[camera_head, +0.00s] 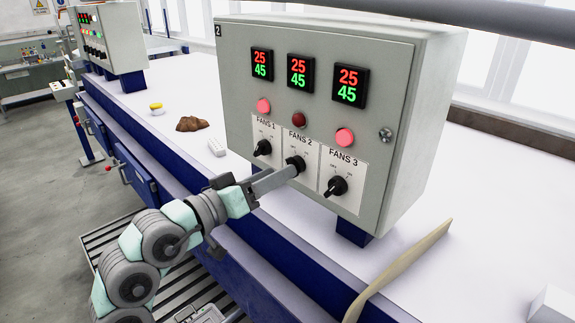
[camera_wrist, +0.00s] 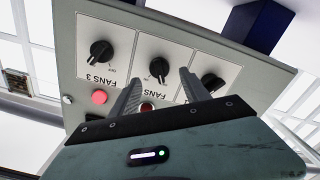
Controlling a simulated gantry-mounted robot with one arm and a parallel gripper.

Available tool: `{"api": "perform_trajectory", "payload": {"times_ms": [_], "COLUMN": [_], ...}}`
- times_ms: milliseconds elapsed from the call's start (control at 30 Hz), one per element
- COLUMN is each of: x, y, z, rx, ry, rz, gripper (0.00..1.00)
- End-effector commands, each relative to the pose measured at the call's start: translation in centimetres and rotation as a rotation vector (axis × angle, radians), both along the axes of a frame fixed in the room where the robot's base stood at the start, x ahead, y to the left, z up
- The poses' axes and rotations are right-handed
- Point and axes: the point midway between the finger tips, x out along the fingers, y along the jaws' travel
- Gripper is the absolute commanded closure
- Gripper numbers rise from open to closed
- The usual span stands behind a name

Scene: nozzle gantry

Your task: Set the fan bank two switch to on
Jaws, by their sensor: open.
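The fan bank two switch is the black rotary knob (camera_head: 297,161) under the label FANS 2, the middle of three on the grey control box (camera_head: 402,130). Its red lamp (camera_head: 299,119) is dark, while the lamps above FANS 1 and FANS 3 glow pink. My gripper (camera_head: 287,174) is at this knob, its fingers pointing at the panel. In the wrist view, upside down, my gripper (camera_wrist: 162,79) is open, with the FANS 2 knob (camera_wrist: 159,67) between and just beyond the fingertips. I cannot tell whether the fingers touch it.
The FANS 1 knob (camera_head: 263,148) and FANS 3 knob (camera_head: 336,187) are close on either side. A brown lump (camera_head: 192,124), a yellow item (camera_head: 156,107) and a small white block (camera_head: 217,147) lie on the white bench top. A thin wooden strip (camera_head: 405,262) lies at the right.

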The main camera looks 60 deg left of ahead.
Motion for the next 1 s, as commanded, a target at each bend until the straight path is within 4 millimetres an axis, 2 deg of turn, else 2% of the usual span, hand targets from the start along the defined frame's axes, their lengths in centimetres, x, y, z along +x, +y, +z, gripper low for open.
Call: {"api": "perform_trajectory", "payload": {"times_ms": [100, 233, 633, 1000], "x": [1.9, 3.1, 3.6, 3.6], "y": [0.4, 0.9, 1.2, 1.2], "z": [0.1, 0.1, 0.0, 0.0], "rx": [-0.002, 0.002, 0.001, 0.001], "ry": [0.002, 0.000, -0.001, -0.001], "rz": [-0.005, -0.002, 0.000, 0.000], "gripper": [0.46, 0.46, 0.46, 0.76]}}
